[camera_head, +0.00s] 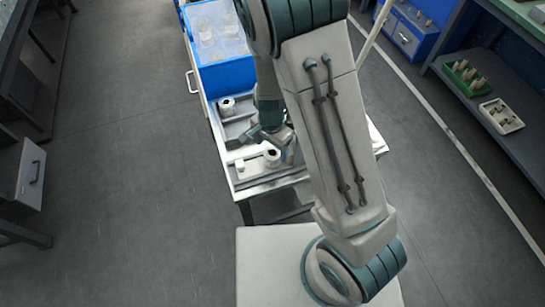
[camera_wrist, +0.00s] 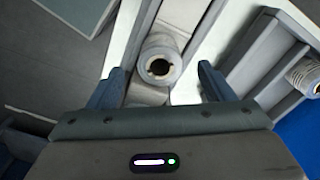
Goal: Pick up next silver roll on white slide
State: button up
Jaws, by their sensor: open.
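The same roll (camera_head: 271,156) shows near the front of the cart in the head view. My gripper (camera_wrist: 160,82) is open, with one blue finger on each side of the roll. The fingers look apart from it, and nothing is held. A second silver roll (camera_head: 227,105) stands further back on the cart, and it also shows at the right edge of the wrist view (camera_wrist: 305,75).
A blue bin (camera_head: 227,75) with clear contents sits at the back of the cart. Grey raised walls (camera_wrist: 262,58) border the slide on the right in the wrist view. Shelves (camera_head: 500,100) with small trays stand at the right, and a drawer cabinet (camera_head: 22,178) at the left. Floor between is clear.

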aim_at(272, 153)
jog(key=shift+d+f, duration=0.1)
jog(key=shift+f, duration=2.7)
jog(key=c, duration=1.1)
